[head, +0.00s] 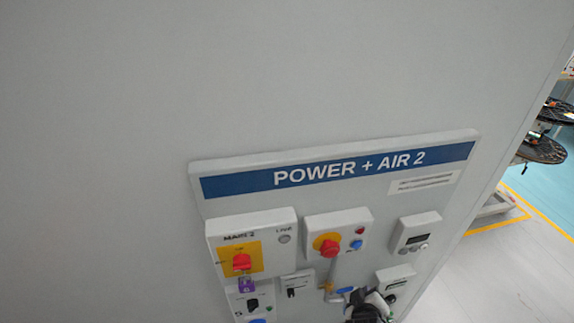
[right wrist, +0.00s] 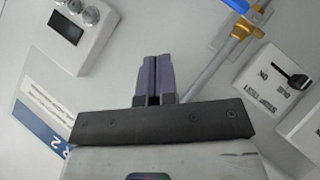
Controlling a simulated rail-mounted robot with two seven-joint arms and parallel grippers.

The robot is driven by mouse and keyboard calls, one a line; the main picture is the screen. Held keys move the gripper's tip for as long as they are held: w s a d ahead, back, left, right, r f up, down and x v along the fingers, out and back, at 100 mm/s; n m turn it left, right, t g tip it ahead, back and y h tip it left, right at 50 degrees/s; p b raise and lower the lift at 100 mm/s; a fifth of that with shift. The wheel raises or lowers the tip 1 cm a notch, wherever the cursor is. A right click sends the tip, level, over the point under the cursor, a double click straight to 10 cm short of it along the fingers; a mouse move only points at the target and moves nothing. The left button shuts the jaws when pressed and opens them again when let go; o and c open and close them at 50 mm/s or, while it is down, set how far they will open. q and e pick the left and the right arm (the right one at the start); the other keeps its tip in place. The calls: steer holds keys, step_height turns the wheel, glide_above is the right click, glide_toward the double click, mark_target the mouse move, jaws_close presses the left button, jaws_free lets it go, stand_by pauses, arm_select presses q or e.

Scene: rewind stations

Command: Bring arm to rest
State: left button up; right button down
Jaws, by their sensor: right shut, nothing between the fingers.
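My right gripper (head: 366,308) is at the bottom edge of the head view, in front of the lower part of the POWER + AIR 2 panel (head: 330,170). It is dark and partly cut off by the frame. In the right wrist view its two purple-grey fingers (right wrist: 154,78) are together with nothing between them. They point toward the panel, beside a grey pipe with a brass fitting (right wrist: 243,30). I cannot tell how far the fingertips are from the panel. My left gripper is not in view.
Open floor (head: 510,270) and dark round racks (head: 542,149) lie at the right.

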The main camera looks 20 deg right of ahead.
steer(key=s+a+r+m+g+y, duration=0.1)
steer(key=s+a+r+m+y, duration=0.2)
steer(key=a+y, duration=0.4)
steer(key=s+a+f+n+g, duration=0.1)
steer(key=s+a+f+g, duration=0.1)
steer(key=s, duration=0.7)
steer(key=s+a+f+n+g+y, duration=0.1)
steer(key=s+a+f, duration=0.3)
steer(key=s, duration=0.6)
steer(key=shift+f+n+g+p, duration=0.4)
steer(key=shift+f+n, duration=0.2)
steer(key=shift+f, duration=0.1)
steer(key=shift+s, duration=0.15)
